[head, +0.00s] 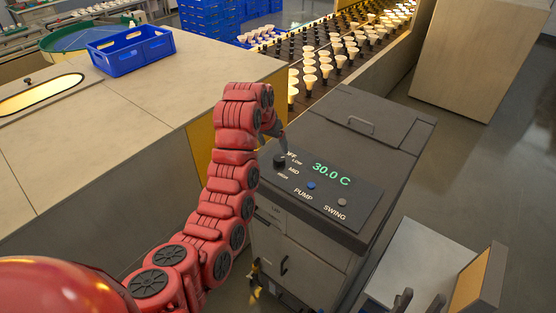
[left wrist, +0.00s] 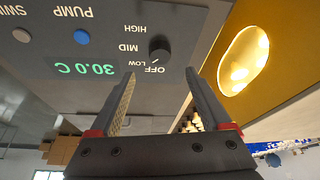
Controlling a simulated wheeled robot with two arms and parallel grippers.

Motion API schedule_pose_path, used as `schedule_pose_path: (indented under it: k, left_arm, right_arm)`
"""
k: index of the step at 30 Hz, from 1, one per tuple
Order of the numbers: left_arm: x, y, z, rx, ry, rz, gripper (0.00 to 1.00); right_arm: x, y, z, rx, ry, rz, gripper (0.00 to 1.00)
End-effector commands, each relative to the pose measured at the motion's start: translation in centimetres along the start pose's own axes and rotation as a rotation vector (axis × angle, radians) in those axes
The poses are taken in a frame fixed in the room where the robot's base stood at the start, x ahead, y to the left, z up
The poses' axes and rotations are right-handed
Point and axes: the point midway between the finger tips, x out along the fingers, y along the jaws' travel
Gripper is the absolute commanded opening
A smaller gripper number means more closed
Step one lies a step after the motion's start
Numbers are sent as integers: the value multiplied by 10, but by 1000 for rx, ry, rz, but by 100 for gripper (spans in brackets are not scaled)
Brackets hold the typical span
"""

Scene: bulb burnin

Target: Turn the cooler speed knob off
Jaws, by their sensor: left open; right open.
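The dark round speed knob (head: 279,161) sits on the cooler's top panel (head: 352,203), beside the labels OFF, LOW, MID and HIGH. In the left wrist view the knob (left wrist: 159,48) shows upside down, with a small white mark on its side towards OFF and LOW; the exact setting is hard to tell. My left gripper (head: 282,142) is just above the knob in the head view. In the left wrist view its fingers (left wrist: 163,88) are apart and empty, with the knob beyond their tips, not touched. My right gripper (head: 420,302) is open at the bottom edge.
The panel also has a green 30.0 C display (head: 331,174), a blue PUMP button (head: 311,185) and a grey SWING button (head: 342,202). A worktop (head: 90,120) with a blue crate (head: 130,50) stands left. A grey tray-like surface (head: 415,262) is lower right.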

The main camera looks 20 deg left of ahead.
Motion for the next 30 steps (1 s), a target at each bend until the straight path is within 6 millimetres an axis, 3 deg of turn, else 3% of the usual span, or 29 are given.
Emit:
schedule_pose_path:
  k: [5,6,9,15,28,30]
  left_arm:
    - [37,1,2,0,-4,0,82]
    - [39,0,-1,-2,-6,1,82]
    - [58,1,0,-2,-5,2,82]
    - [81,0,0,-1,-4,1,82]
    - [90,0,0,-1,2,0,82]
    - [90,0,0,-1,2,0,72]
  right_arm:
    - [-10,0,2,0,0,0,50]
    - [2,0,0,0,0,0,50]
    - [14,1,-2,0,1,0,50]
    - [21,1,-4,0,0,0,50]
    - [22,1,-4,0,0,0,50]
    - [22,1,-4,0,0,0,50]
